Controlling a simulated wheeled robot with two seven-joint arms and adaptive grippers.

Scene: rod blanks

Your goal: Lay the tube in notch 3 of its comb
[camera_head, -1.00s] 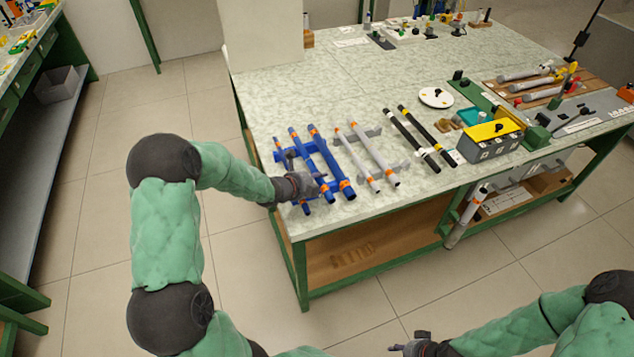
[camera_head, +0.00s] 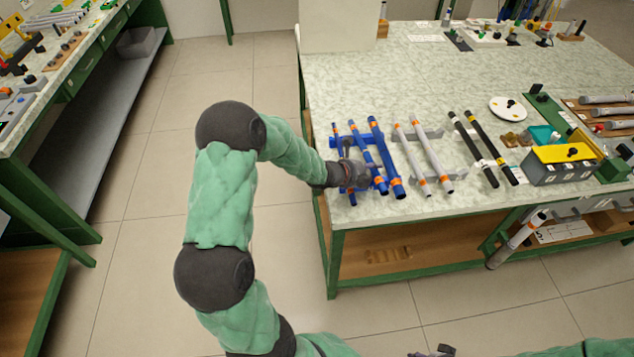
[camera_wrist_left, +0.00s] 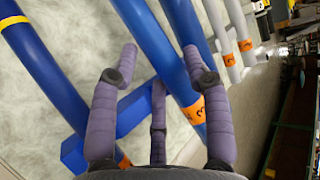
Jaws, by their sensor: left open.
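Three blue tubes with orange bands lie side by side at the table's left end: a left one (camera_head: 337,131), a middle one (camera_head: 357,134) and a right one (camera_head: 376,134). Blue comb bars (camera_head: 366,140) run across under them. My left gripper (camera_head: 362,172) is at the near end of the left and middle tubes. In the left wrist view its fingers (camera_wrist_left: 160,66) are spread, with a blue tube (camera_wrist_left: 155,40) and a blue comb bar (camera_wrist_left: 75,150) beyond them. Whether they touch a tube is unclear. A sliver of my right gripper (camera_head: 437,351) shows at the bottom edge.
Two grey tubes (camera_head: 424,148) on grey supports and two black tubes (camera_head: 491,145) lie to the right. A yellow-topped grey box (camera_head: 566,163) stands farther right. A white block (camera_head: 340,25) stands at the back left.

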